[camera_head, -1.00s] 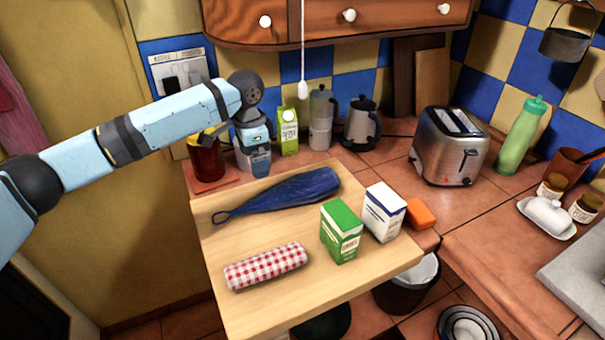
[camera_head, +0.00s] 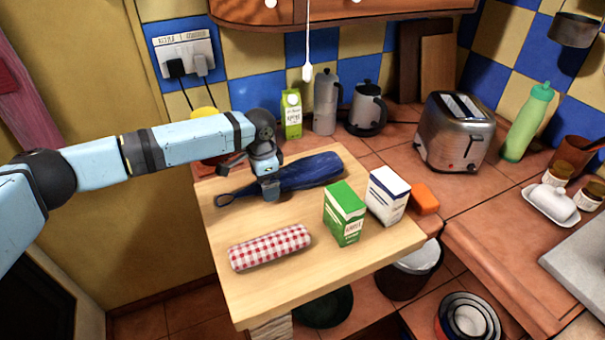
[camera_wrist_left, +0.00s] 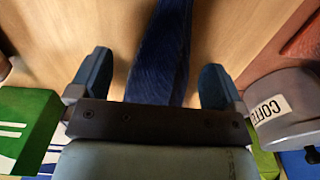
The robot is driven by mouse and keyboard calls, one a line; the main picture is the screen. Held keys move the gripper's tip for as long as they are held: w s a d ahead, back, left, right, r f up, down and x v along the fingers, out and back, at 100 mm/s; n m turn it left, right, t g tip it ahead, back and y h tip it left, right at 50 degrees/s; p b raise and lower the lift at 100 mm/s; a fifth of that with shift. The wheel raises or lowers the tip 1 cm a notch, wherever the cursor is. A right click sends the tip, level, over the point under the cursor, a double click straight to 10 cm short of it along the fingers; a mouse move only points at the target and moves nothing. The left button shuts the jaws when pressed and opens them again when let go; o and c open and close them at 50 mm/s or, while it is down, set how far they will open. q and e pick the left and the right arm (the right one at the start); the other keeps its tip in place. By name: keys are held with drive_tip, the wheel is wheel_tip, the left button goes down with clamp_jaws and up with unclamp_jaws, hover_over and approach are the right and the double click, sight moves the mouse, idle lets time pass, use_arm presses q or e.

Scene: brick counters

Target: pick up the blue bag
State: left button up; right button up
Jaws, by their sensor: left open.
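The blue bag (camera_head: 308,172) lies on the light wooden board (camera_head: 290,283), its narrow looped end to the left and its wide end to the right. My left gripper (camera_head: 268,188) is over the narrower left half of the bag and hides part of it. In the left wrist view, the open fingers (camera_wrist_left: 154,82) stand on either side of the bag (camera_wrist_left: 163,55), with clear gaps between. I cannot tell how high the fingertips are above the board. My right gripper is in neither view.
A red-and-white checked bundle (camera_head: 270,247), a green carton (camera_head: 344,213) and a white-and-blue carton (camera_head: 387,195) sit on the board in front of and right of the bag. An orange block (camera_head: 424,198) is beside the cartons. A toaster (camera_head: 456,132) stands at the right.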

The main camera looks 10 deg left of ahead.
use_arm(q)
drive_tip(key=shift+f, duration=0.55)
drive_tip(key=c, duration=1)
drive_tip(key=shift+r, duration=0.1)
